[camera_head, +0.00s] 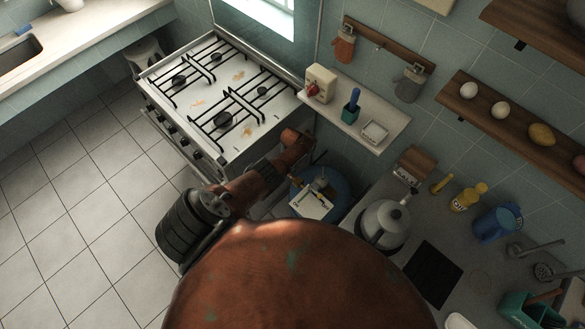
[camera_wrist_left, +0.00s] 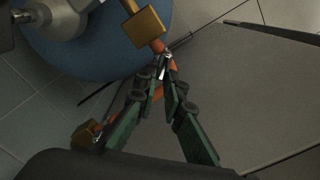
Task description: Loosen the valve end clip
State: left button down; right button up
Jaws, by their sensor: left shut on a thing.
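The blue gas cylinder (camera_head: 341,186) stands on the floor in the gap between stove and counter. Its blue top also shows in the left wrist view (camera_wrist_left: 85,62), with a brass valve block (camera_wrist_left: 146,27). An orange hose (camera_wrist_left: 156,46) leaves the block. A small silvery clip (camera_wrist_left: 165,63) is around the hose end, just beyond the block. My left gripper (camera_wrist_left: 164,76) has its green fingers closed together at this clip, shut on it. A second brass fitting (camera_wrist_left: 88,133) shows at the lower left. In the head view my left fingers are hidden. My right gripper is not in view.
The stove (camera_head: 225,90) is left of the gap. The counter (camera_head: 385,270), with a kettle (camera_head: 384,224), is on the right. A narrow shelf (camera_head: 385,120) overhangs at the back. A flat grey panel (camera_wrist_left: 245,85) is close to the fingers on the right.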

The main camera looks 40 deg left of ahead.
pick_arm(q)
jog(key=n, duration=0.3)
jog(key=shift+s+a+n, duration=0.2)
jog(key=shift+s+n, duration=0.05)
jog(key=shift+n, duration=0.45)
jog(key=c, duration=2)
grip_release()
